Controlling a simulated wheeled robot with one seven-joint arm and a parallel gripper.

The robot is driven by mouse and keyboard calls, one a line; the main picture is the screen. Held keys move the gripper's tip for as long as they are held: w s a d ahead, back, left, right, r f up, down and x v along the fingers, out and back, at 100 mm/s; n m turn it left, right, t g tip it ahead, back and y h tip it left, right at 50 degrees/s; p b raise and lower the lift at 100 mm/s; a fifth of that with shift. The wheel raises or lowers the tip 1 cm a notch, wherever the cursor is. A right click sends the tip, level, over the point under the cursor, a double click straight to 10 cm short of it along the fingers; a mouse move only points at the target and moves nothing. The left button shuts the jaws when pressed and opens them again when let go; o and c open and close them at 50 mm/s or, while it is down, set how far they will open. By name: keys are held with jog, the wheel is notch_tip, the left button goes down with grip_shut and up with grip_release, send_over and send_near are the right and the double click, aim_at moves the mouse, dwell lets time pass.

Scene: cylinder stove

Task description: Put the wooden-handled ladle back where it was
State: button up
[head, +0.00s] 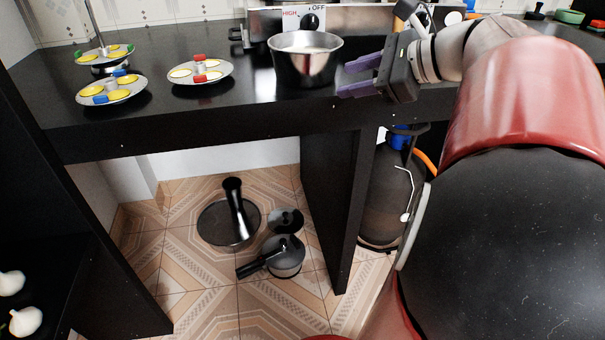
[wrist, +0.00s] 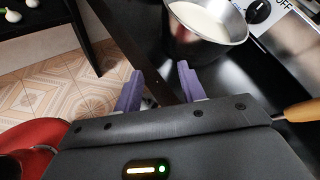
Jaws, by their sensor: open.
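A wooden handle (wrist: 298,111) shows at the right edge of the wrist view, beside my gripper and outside its fingers. It may belong to the ladle, but the rest is cut off or hidden, and I cannot make out a whole ladle in either view. My gripper (head: 346,79) is open over the black counter, just right of a steel pot (head: 304,68) holding something white. In the wrist view, the two purple fingers (wrist: 158,72) are apart with nothing held between them. The pot (wrist: 190,42) shows beyond the fingers.
The stove panel (head: 290,16) with its knob is behind the pot. Plates with yellow items (head: 201,71) stand at the left of the black counter (head: 80,140). Pans (head: 284,262) lie on the tiled floor below; a gas cylinder (head: 388,195) stands under the counter.

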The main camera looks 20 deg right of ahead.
jog(key=s+a+f+n+g+h, duration=0.2)
jog(key=s+a+f+n, duration=0.4)
jog(key=n, duration=0.6)
jog(key=s+a+f+n+g+h, duration=0.3)
jog(key=s+a+f+n+h, duration=0.2)
jog(key=a+f+n, duration=0.5)
notch_tip(320, 180, down, 3)
jog(key=shift+s+a+r+n, duration=0.1)
jog(key=shift+s+a+n, duration=0.2)
jog(key=shift+s+n, duration=0.7)
jog(key=shift+s, duration=0.1)
